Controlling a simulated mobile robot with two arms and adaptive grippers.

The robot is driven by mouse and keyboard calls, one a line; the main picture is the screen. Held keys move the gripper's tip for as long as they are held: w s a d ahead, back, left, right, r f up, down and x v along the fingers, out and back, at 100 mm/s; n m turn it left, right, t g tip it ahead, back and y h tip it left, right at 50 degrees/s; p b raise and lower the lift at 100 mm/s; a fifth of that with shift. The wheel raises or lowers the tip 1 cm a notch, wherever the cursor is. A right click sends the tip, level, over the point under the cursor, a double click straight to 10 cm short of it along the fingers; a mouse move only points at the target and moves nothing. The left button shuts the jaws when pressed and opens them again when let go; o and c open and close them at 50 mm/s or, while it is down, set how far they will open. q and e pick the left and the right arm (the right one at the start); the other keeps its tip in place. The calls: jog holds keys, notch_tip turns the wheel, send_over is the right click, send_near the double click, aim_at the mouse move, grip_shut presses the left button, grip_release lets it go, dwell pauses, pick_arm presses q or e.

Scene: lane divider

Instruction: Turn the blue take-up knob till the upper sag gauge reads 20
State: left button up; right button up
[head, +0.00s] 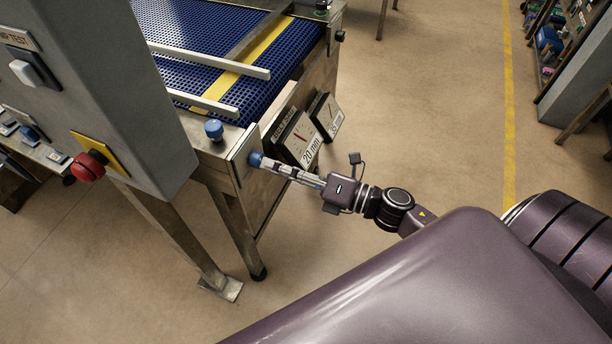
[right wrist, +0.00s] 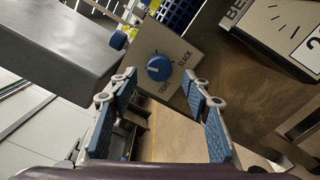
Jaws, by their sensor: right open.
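The blue take-up knob (head: 255,159) sits on a plate at the conveyor's end corner. In the right wrist view the knob (right wrist: 158,68), with a white pointer line, sits on a plate marked TIGHT and SLACK. My right gripper (head: 270,165) points at it; in the wrist view its open fingers (right wrist: 161,88) stand either side, below the knob, with nothing between them. Two dial gauges hang beside the plate: the nearer gauge (head: 299,138) is labelled 20 mm, the farther gauge (head: 327,115) seems labelled 35 mm. Their needle readings are too small to tell. My left gripper is out of view.
A second blue knob (head: 214,129) stands on top of the frame. The blue belt (head: 210,75) has a yellow stripe and metal rails. A grey post (head: 105,85) carries a red stop button (head: 88,166) at left. Open floor (head: 430,100) lies to the right.

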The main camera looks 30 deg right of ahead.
jog(key=v, duration=0.8)
jog(key=shift+d, duration=0.1)
jog(key=d+f+m+h, duration=0.3)
jog(key=f+m, duration=0.2)
jog(key=f, duration=0.4)
jog(key=s+d+f+m+g+h, duration=0.1)
jog(key=d+f+m+h, duration=0.3)
jog(key=f, duration=0.4)
jog(key=d+f+m+h, duration=0.25)
jog(key=f+m, duration=0.35)
jog(key=f, duration=0.3)
jog(key=s+f+m+g+h, duration=0.1)
jog(key=s+f+m+g, duration=0.3)
jog(key=f, duration=0.4)
jog(key=s+f+m+g+h, duration=0.1)
jog(key=s+f+m, duration=0.2)
jog(key=s+f, duration=0.45)
jog(key=s+a+f+m+g, duration=0.3)
jog(key=s+f, duration=0.3)
jog(key=s, duration=0.4)
jog(key=s+a+f+m+g, duration=0.4)
jog(key=s+f, duration=0.3)
jog(key=s, duration=0.4)
jog(key=shift+a, duration=0.65)
jog(key=shift+w+y, duration=0.15)
jog(key=shift+y, duration=0.1)
